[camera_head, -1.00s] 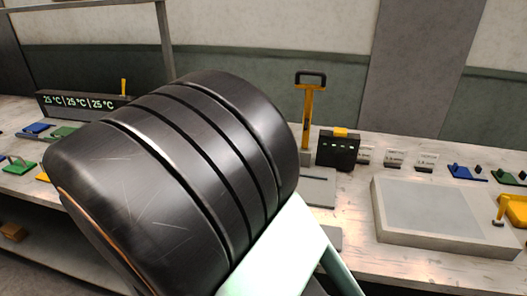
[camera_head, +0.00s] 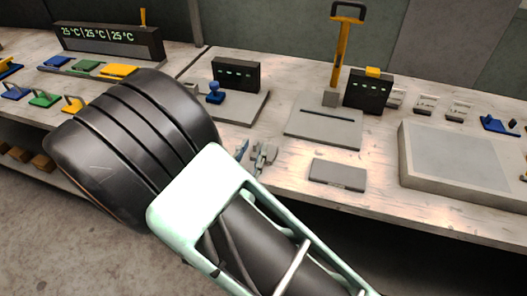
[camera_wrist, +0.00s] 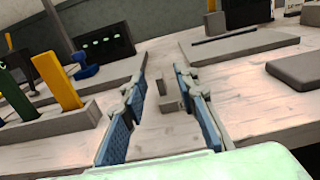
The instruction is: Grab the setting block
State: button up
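A small grey stepped block (camera_wrist: 170,104) with an upright post lies on the bench between and beyond my fingers in the wrist view; it looks like the setting block, though no label shows. In the head view I cannot make it out apart from my fingers. My gripper (camera_wrist: 160,120) is open, its blue-padded fingers spread to either side with a clear gap and bare bench between them. In the head view my gripper (camera_head: 253,155) is over the bench's front part, left of a flat grey slab (camera_head: 338,175).
A slotted plate (camera_head: 322,128) and a yellow-posted lever (camera_head: 341,50) stand behind. A plate with a blue knob (camera_head: 215,93) is at back left. A yellow upright piece (camera_wrist: 56,82) stands in a holder left of my fingers. A big grey tray (camera_head: 450,160) is at right.

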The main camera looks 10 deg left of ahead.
aim_at(254, 146)
jog(key=w, duration=0.3)
jog(key=shift+w+f, duration=0.15)
jog(key=shift+w, duration=0.15)
grip_shut()
